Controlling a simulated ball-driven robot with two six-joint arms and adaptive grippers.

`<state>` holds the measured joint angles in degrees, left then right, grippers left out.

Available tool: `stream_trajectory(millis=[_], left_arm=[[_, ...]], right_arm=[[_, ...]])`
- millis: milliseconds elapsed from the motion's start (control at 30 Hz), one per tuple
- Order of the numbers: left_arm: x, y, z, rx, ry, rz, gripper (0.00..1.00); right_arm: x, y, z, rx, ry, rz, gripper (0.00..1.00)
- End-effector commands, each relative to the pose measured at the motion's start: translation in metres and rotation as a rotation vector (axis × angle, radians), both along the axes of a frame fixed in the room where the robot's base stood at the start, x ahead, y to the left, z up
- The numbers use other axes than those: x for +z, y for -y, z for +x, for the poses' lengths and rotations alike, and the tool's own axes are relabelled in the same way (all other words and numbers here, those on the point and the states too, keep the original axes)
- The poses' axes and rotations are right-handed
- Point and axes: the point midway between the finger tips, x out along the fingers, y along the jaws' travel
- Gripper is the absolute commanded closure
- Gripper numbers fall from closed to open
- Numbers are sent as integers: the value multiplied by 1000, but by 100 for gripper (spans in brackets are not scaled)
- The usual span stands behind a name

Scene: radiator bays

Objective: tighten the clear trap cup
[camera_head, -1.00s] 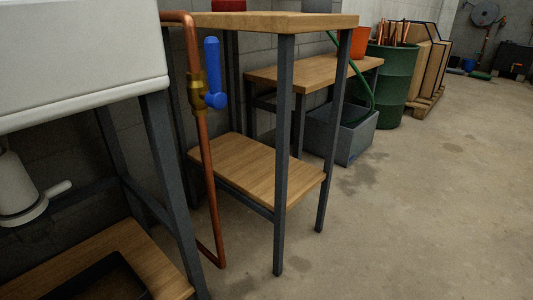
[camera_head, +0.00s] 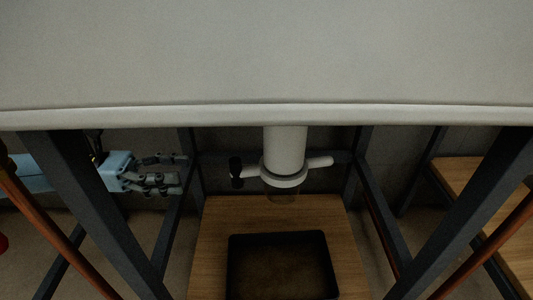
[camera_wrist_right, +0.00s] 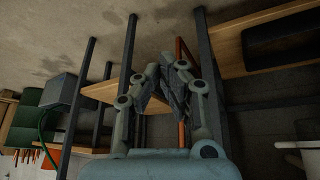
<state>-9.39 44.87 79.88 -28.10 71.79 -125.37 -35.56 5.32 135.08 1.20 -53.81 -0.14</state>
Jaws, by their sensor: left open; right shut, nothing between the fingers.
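The clear trap cup (camera_head: 284,197) hangs under the white trap body (camera_head: 285,150) beneath the sink. It looks faintly brownish and see-through, and its details are dim. The trap has a white arm on its right side and a dark-ended arm (camera_head: 237,172) on its left. My left gripper (camera_head: 181,174) is open and empty, pointing right, left of the trap and apart from it. My right gripper (camera_wrist_right: 171,84) shows in the right wrist view, shut and empty, near dark frame legs. A white piece (camera_wrist_right: 298,145), seemingly the trap, is at that view's right edge.
The white sink (camera_head: 270,60) fills the top. A dark tray (camera_head: 280,236) sits on the wooden shelf (camera_head: 210,245) below the trap. Dark frame legs (camera_head: 85,190) stand at both sides. Copper pipes (camera_head: 62,222) run at left and right.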

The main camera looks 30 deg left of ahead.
Motion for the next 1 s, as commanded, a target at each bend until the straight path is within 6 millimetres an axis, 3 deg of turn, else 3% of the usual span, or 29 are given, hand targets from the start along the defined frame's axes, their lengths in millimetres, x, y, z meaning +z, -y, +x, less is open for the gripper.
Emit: stream_trajectory(millis=[600, 1000], left_arm=[[-2, 79, 43, -9, 14, 1, 55], [1, 94, 53, -7, 15, 3, 55]], right_arm=[[-45, -2, 3, 11, 301, 9, 100], [-46, -3, 1, 18, 389, 11, 100]])
